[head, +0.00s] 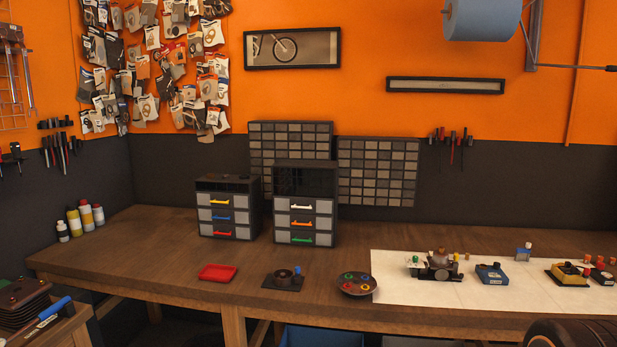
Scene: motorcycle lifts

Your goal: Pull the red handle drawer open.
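The drawer with the red handle (222,233) is the bottom one of three in the left dark cabinet (256,207) on the wooden bench. Above it are a drawer with a blue handle (221,218) and one with a yellow handle (219,201). All three drawers look shut, with their fronts about flush. Nothing stands directly against the red handle. My gripper is not in view.
A second cabinet (333,209) with white, orange and green handles stands just right. On the wooden bench (150,245), a red tray (218,273) lies in front of the left cabinet, with bare bench between. A black fixture (283,279) and round dish (356,284) sit further right.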

